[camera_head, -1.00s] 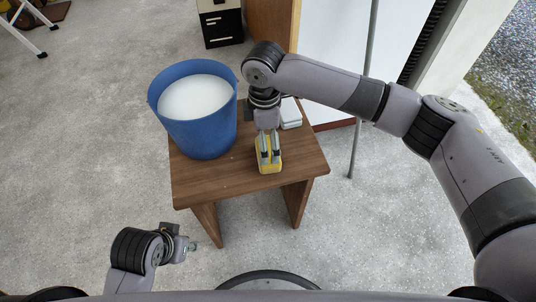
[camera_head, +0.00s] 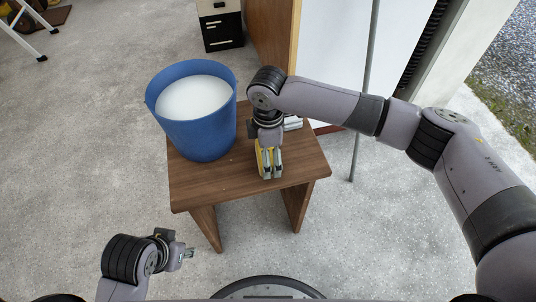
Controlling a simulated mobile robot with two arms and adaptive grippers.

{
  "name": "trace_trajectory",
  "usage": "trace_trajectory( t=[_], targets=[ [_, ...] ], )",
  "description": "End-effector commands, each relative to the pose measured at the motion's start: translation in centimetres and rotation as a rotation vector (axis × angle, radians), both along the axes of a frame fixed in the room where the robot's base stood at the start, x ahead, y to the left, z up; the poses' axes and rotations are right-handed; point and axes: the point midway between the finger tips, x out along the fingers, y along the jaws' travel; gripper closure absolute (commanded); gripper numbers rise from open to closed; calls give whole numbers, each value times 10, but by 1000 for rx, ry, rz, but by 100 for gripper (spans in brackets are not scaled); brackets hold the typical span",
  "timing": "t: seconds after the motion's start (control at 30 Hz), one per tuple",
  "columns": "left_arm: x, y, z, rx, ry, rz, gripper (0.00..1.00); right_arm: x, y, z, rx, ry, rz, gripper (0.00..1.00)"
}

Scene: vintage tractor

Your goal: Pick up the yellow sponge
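The yellow sponge (camera_head: 259,160) is on the brown wooden stool, mostly hidden behind the fingers of my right gripper (camera_head: 271,175). Yellow shows along the left of the fingers and a little between them. The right gripper points down at the sponge, its two fingers side by side over it. Whether they press on it or only stand in front of it is not clear. My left gripper (camera_head: 189,253) is low at the left, away from the stool and with nothing seen in it. Its finger gap is too small to read.
A blue bucket (camera_head: 205,138) with white contents stands on the left of the stool (camera_head: 222,184). A pale flat item (camera_head: 292,123) lies behind the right gripper. A thin grey pole (camera_head: 362,110) stands right of the stool. The stool's front is bare.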

Motion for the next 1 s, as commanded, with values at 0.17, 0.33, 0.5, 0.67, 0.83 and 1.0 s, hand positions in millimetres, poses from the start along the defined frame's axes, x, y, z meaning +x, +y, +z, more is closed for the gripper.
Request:
trace_trajectory(
  t=[0.17,0.33,0.5,0.67,0.83,1.0],
  targets=[
    [0,0,0,0,0,0,63,0,0,0,0,0,0,29],
    [0,0,0,0,0,0,63,0,0,0,0,0,0,40],
    [0,0,0,0,0,0,63,0,0,0,0,0,0,45],
    [0,0,1,0,0,0,63,0,0,4,1,-1,0,45],
    [0,0,6,0,0,0,63,0,0,21,1,-2,0,45],
    [1,0,15,0,-2,0,63,1,1,52,2,-3,0,45]
  ],
)
